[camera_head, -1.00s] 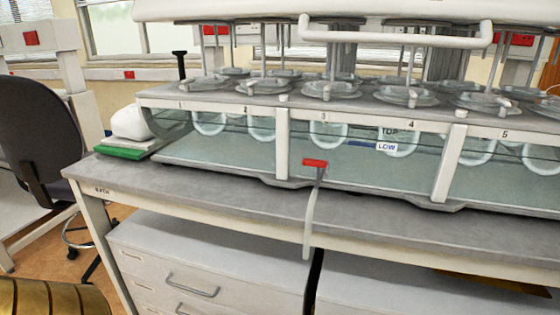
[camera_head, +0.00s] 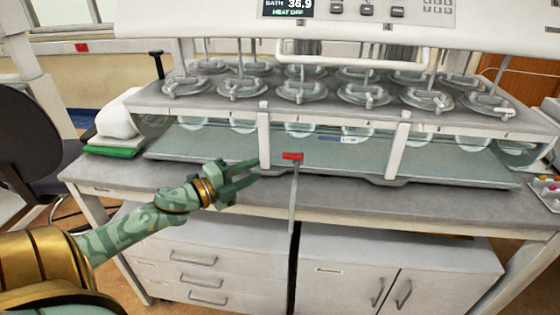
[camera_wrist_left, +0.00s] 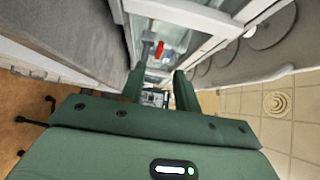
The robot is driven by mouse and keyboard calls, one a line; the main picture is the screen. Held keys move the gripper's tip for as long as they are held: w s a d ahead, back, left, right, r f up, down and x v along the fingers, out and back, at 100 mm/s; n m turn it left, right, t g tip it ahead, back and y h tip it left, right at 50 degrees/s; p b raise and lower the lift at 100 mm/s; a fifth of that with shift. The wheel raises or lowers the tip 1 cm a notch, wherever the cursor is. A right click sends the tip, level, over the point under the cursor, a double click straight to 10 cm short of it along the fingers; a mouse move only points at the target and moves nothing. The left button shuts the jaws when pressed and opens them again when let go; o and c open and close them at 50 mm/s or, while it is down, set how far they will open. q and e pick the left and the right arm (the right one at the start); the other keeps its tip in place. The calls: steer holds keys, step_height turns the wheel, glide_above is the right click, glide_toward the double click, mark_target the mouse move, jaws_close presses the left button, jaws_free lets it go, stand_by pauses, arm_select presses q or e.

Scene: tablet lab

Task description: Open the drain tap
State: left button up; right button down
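The drain tap (camera_head: 292,157) has a red handle lying across the top of a grey pipe that hangs down the front of the water bath. In the left wrist view the red handle (camera_wrist_left: 159,50) shows beyond the fingers, near the gap between them. My left gripper (camera_head: 258,174) is open and empty, a short way left of the tap, its fingers pointing toward it. In the left wrist view its two green fingers (camera_wrist_left: 157,84) stand apart. The gripper does not appear to touch the tap. My right gripper is not in view.
The glass-walled water bath (camera_head: 210,148) stands on a grey bench (camera_head: 120,172), with several lidded vessels on top. Drawers (camera_head: 190,262) and a cupboard (camera_head: 400,265) are below. A dark chair is at left.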

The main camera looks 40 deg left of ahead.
mark_target(283, 158)
arm_select(q)
steer(key=b+x, duration=0.1)
steer(key=x, duration=0.8)
steer(key=shift+w+b, duration=0.1)
steer(key=shift+b, duration=0.3)
jaws_close()
